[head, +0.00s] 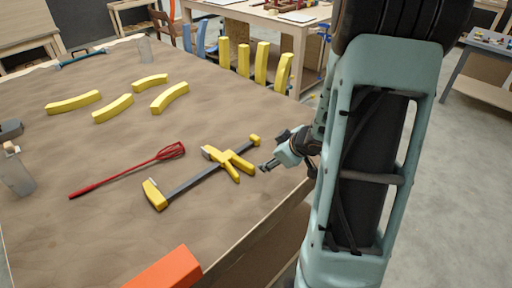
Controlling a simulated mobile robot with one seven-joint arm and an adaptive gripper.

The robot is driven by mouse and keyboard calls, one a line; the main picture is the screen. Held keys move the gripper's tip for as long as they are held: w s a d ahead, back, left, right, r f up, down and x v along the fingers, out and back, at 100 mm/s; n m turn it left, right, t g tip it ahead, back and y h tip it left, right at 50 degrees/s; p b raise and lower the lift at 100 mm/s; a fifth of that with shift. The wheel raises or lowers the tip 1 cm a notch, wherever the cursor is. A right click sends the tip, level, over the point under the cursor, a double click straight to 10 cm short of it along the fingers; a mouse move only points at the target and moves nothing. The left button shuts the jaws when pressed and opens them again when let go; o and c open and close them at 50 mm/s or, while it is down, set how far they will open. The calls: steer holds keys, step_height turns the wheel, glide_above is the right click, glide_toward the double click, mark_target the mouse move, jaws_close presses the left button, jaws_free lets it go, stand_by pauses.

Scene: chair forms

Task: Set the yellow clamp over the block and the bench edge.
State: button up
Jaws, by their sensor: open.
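The yellow clamp (205,174) lies flat on the bench (110,230), with a dark bar and yellow jaws and handle. My gripper (268,166) is open and empty just right of the clamp, near the bench's right edge. It is small in view and looks apart from the clamp. An orange block (166,270) sits at the front edge of the bench, partly cut off by the picture's bottom. My own arm hides part of the right side.
A red beater-like tool (130,170) lies left of the clamp. Several curved yellow pieces (112,107) lie farther back, and upright yellow and blue pieces (243,60) stand at the far edge. A clear container (17,172) stands at left. Bare bench shows between them.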

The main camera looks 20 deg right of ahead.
mark_target(242, 175)
steer(key=a+m+y, duration=0.2)
steer(key=a+y, duration=0.1)
steer(key=a, duration=0.3)
steer(key=shift+h, duration=0.3)
steer(key=b+x, duration=0.2)
steer(key=x, duration=0.1)
steer(key=b+x, duration=0.2)
steer(key=x, duration=0.2)
steer(key=b+x, duration=0.2)
steer(key=x, duration=0.1)
steer(key=shift+s+f, duration=0.15)
steer(key=shift+f, duration=0.25)
steer(key=shift+r, duration=0.1)
jaws_close()
step_height(242, 175, up, 5)
steer(key=p, duration=0.5)
